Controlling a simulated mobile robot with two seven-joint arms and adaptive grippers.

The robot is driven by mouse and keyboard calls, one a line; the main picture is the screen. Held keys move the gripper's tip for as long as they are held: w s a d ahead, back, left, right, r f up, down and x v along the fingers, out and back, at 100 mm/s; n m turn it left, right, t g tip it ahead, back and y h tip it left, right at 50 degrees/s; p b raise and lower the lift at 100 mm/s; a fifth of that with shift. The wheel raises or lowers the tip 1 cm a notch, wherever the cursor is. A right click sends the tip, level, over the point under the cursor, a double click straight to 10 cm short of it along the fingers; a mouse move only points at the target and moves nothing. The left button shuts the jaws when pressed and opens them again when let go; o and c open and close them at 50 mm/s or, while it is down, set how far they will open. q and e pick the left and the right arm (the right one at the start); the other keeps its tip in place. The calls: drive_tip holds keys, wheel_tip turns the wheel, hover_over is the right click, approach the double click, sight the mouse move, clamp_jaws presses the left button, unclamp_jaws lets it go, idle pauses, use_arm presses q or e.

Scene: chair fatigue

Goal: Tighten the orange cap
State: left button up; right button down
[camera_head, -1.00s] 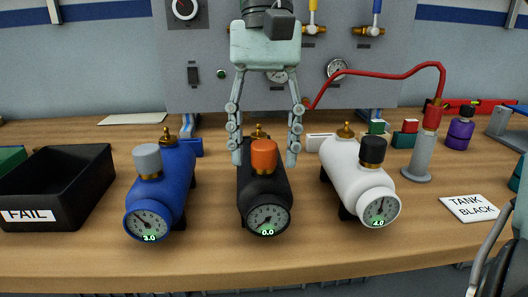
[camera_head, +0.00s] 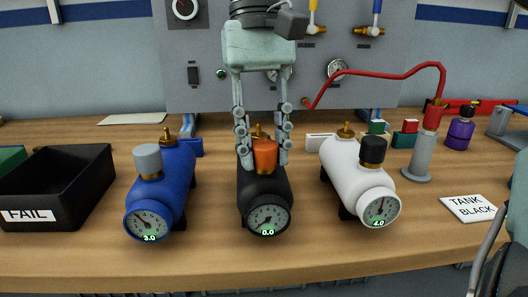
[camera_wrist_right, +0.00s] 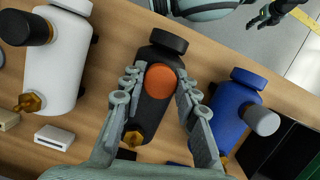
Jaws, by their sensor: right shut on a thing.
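The orange cap (camera_head: 265,153) sits on top of the black tank (camera_head: 262,185), the middle one of three tanks on the bench. The black tank's gauge (camera_head: 267,219) reads 0.0. My right gripper (camera_head: 263,161) reaches down from above and behind, shut on the orange cap with a finger on each side. In the right wrist view the orange cap (camera_wrist_right: 161,77) shows between the fingers (camera_wrist_right: 159,88), with the black tank (camera_wrist_right: 152,108) below it.
The blue tank (camera_head: 170,185) with a grey cap stands to the left, and the white tank (camera_head: 345,170) with a dark cap to the right. A black FAIL bin (camera_head: 75,205) stands far left. A red hose (camera_head: 395,72), a grey pump (camera_head: 422,155) and a TANK BLACK card (camera_head: 470,208) are on the right.

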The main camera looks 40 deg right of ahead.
drive_tip(key=m, duration=0.2)
drive_tip(key=shift+m+y+b, duration=0.3)
drive_tip(key=shift+m+b, duration=0.05)
drive_tip(key=shift+m, duration=0.05)
drive_tip(key=shift+m+t, duration=0.3)
drive_tip(key=shift+m, duration=0.4)
drive_tip(key=c, duration=1.2)
unclamp_jaws()
drive_tip(key=shift+o, duration=0.2)
drive_tip(key=v, duration=1.2)
drive_tip(key=shift+d, duration=0.15)
